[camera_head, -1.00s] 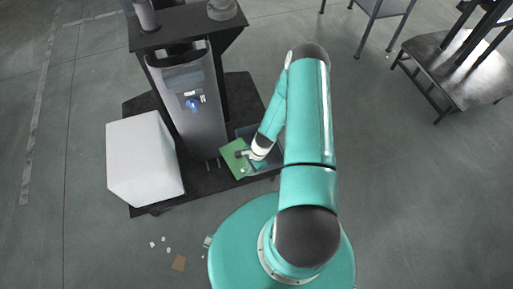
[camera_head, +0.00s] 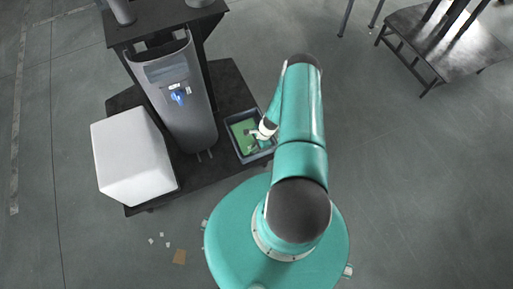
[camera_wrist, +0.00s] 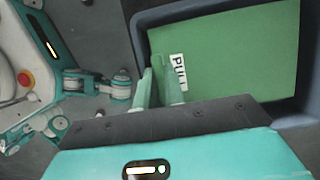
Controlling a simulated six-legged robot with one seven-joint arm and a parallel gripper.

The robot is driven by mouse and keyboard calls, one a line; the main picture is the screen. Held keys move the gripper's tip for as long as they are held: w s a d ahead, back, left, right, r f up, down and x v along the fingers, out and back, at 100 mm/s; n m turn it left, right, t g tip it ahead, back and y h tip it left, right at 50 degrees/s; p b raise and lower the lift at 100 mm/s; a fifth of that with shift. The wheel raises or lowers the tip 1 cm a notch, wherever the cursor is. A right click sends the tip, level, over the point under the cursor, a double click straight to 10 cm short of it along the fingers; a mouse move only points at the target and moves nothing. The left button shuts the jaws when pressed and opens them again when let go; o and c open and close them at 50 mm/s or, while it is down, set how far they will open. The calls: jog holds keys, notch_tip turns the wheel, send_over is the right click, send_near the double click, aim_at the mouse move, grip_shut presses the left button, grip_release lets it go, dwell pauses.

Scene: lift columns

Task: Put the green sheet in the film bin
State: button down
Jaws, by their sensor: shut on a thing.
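The green sheet (camera_wrist: 225,55) shows large in the wrist view, with a white tab marked "PULL" on its left part. It lies within the rim of a dark grey-blue bin (camera_wrist: 142,18). In the head view the green sheet (camera_head: 240,131) shows inside the same bin (camera_head: 233,148), which stands on a dark base. My gripper (camera_head: 256,137) is at the bin's right part. In the wrist view my gripper (camera_wrist: 160,82) is shut on the sheet's left edge near the tab. How deep the sheet sits cannot be told.
A grey column unit (camera_head: 178,98) with a blue mark stands left of the bin. A white box (camera_head: 132,157) is further left on the dark base (camera_head: 230,90). Small scraps and a brown piece (camera_head: 179,257) lie on the floor. A dark bench (camera_head: 440,42) stands far right.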

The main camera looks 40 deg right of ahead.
jog(key=d+f, duration=0.1)
jog(key=w+d+f, duration=0.1)
jog(key=f, duration=0.1)
jog(key=shift+w, duration=0.1)
jog(key=shift+f, duration=1.4)
jog(key=shift+f, duration=0.1)
jog(key=c, duration=1.5)
grip_release()
